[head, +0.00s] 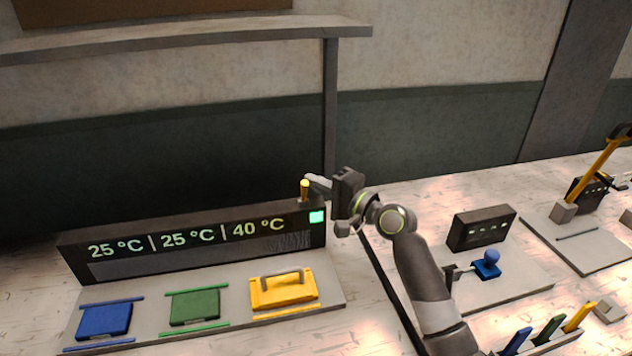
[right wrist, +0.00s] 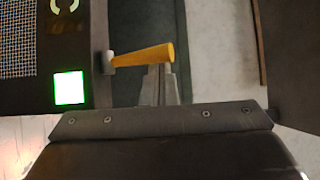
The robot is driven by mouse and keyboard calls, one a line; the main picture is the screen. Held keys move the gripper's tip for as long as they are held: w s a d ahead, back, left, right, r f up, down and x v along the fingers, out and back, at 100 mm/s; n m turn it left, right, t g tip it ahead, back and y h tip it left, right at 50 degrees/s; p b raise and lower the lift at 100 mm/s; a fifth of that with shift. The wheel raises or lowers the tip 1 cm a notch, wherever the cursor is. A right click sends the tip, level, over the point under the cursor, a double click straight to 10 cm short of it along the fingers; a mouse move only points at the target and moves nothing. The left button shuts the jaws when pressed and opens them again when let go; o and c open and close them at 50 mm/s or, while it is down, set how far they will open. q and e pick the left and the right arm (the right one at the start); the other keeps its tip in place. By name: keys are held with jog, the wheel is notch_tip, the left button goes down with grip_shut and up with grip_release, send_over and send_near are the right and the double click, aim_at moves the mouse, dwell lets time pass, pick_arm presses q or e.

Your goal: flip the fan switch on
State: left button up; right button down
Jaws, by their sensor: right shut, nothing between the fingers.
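The fan switch is a short yellow lever (head: 304,191) on top of the right end of a long black display box (head: 75,262). In the head view it stands roughly upright. The lever also shows in the right wrist view (right wrist: 145,56). A square light (head: 316,217) on the box front below it glows green; it shows in the right wrist view too (right wrist: 69,88). My right gripper (head: 318,182) is shut and empty, its fingertips right beside the lever on its right side. I cannot tell whether they touch it. My left gripper is not in view.
The display reads 25 °C, 25 °C and 40 °C. Blue (head: 104,321), green (head: 195,307) and yellow (head: 284,290) dies lie before it. A black slotted box (head: 482,228) and blue-knobbed device (head: 487,264) stand right of my arm. A shelf post (head: 331,110) rises behind.

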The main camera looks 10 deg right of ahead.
jog(key=shift+s+d+f, duration=0.1)
jog(key=shift+s+d, duration=0.05)
jog(key=shift+d, duration=0.05)
jog(key=p+v, duration=0.1)
jog(key=v, duration=1.6)
jog(key=shift+a, duration=0.1)
